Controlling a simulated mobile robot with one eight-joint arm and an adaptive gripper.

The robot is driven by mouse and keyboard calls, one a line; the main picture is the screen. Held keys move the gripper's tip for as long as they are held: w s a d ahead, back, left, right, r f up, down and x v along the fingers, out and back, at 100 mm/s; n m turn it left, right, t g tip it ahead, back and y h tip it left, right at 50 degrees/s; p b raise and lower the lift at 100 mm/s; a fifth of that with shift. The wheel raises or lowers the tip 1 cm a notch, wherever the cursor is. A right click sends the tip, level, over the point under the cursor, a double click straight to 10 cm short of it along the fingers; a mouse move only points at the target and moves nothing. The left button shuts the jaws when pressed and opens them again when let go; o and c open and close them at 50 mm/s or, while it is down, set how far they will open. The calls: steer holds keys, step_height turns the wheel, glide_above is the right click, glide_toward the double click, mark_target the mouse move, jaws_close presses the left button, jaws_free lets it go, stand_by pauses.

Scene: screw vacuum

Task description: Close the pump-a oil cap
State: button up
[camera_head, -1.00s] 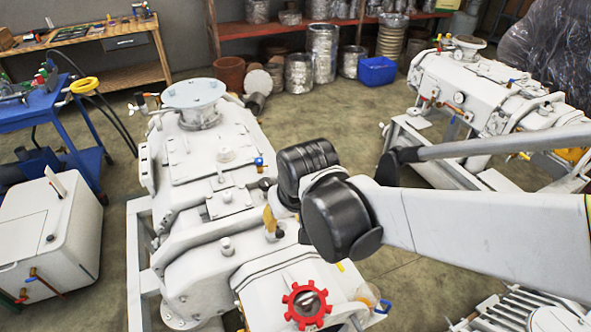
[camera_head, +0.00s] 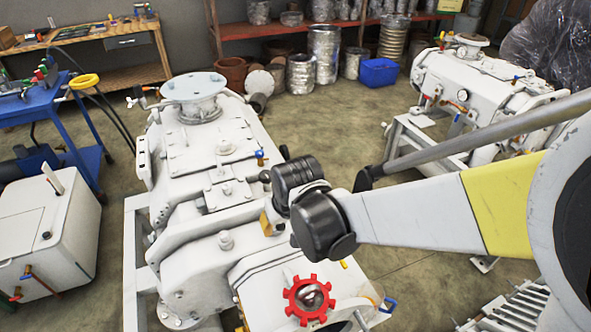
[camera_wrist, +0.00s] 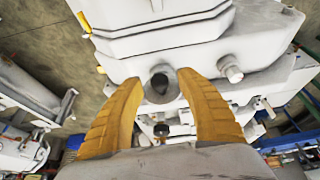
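The near white pump (camera_head: 205,160), which I take to be pump-a, fills the left and middle of the head view. In the wrist view, a short round port or cap with a dark centre (camera_wrist: 161,83) projects from the pump, ahead of and between my fingers. I cannot tell whether it is the oil cap, or whether it is open or closed. My gripper (camera_wrist: 161,100) has two yellow fingers spread apart, with nothing held between them. In the head view, my gripper (camera_head: 267,224) is above the pump's middle, its tips partly hidden.
A red handwheel (camera_head: 310,300) sits on the pump's near end. A small upright knob (camera_head: 225,240) stands left of my gripper. A blue-handled valve (camera_head: 260,157) rises behind it. A second pump (camera_head: 480,95) stands at the right. Open floor lies between the pumps.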

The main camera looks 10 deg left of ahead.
jaws_close()
steer(key=shift+w+a+r, duration=0.1)
steer(key=shift+r, duration=0.05)
stand_by(0.4)
steer(key=shift+w+a+r+g+h+p, duration=0.1)
steer(key=shift+w+g+h+p, duration=0.1)
steer(key=shift+g+h+p, duration=0.25)
steer(key=shift+w+a+r+g+h+p, duration=0.1)
steer(key=shift+w+a+g+h+p, duration=0.15)
steer(key=shift+g, duration=0.35)
steer(key=shift+w+a+r+g+h+p, duration=0.1)
steer(key=shift+w+g+h+p, duration=0.2)
steer(key=shift+g, duration=0.25)
steer(key=shift+w+a+f+g+h, duration=0.15)
steer(key=shift+w+g+h, duration=0.15)
steer(key=shift+g, duration=0.2)
steer(key=shift+w+a+r+g+h, duration=0.1)
steer(key=shift+w+a+g+h, duration=0.15)
steer(key=shift+g, duration=0.25)
steer(key=shift+w+a+f+g+h+p, duration=0.15)
steer(key=shift+w+g+h, duration=0.25)
steer(key=shift+g, duration=0.3)
steer(key=shift+w+a+f+g+h+p, duration=0.15)
steer(key=shift+g+h, duration=0.3)
steer(key=shift+g, duration=0.25)
